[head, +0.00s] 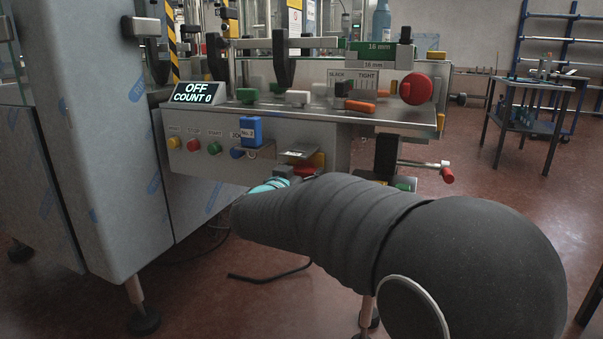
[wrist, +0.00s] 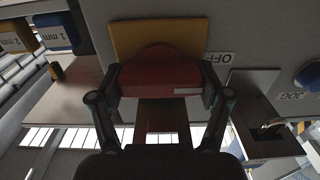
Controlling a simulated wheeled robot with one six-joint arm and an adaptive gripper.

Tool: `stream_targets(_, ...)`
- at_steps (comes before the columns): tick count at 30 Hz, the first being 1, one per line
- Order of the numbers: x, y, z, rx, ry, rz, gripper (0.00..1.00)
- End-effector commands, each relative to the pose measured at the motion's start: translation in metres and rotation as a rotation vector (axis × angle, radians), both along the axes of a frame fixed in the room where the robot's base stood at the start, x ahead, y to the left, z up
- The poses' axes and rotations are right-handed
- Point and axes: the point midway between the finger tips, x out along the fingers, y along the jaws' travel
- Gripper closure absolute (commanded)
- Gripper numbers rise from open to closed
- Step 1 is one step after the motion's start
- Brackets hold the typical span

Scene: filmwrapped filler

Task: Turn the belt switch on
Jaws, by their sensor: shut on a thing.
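The belt switch is a red knob (wrist: 160,76) on a yellow plate (wrist: 137,38), large in the wrist view. A label reading OFF (wrist: 217,58) shows upside down beside the plate. A small pale mark lies on the knob's right part in that view. My gripper (wrist: 160,84) is shut on the red knob, one finger on each side. In the head view, the yellow plate (head: 317,160) and red knob (head: 304,171) are partly hidden behind my arm and gripper. The display (head: 198,93) reads OFF, COUNT 0.
On the panel left of the switch are yellow (head: 174,142), red (head: 193,145), green (head: 214,148) and blue (head: 237,153) buttons and a blue block (head: 251,132). A large red knob (head: 416,88) stands above right. A red-tipped handle (head: 447,175) sticks out at right. Open floor lies right.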

Motion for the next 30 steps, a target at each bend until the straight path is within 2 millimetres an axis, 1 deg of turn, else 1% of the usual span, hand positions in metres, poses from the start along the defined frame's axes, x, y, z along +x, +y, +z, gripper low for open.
stream_targets(5, 0.0001, 0.0005, 0.0, 0.013, -0.005, 0.002, 0.58)
stream_targets(11, -0.0001, 0.0004, -0.0005, 0.083, -0.03, 0.002, 0.58)
stream_targets(17, -0.0002, 0.0002, -0.0012, 0.22, -0.08, 0.003, 0.58)
stream_targets(30, -0.0005, -0.0008, -0.0025, 0.61, -0.223, 0.002, 0.58)
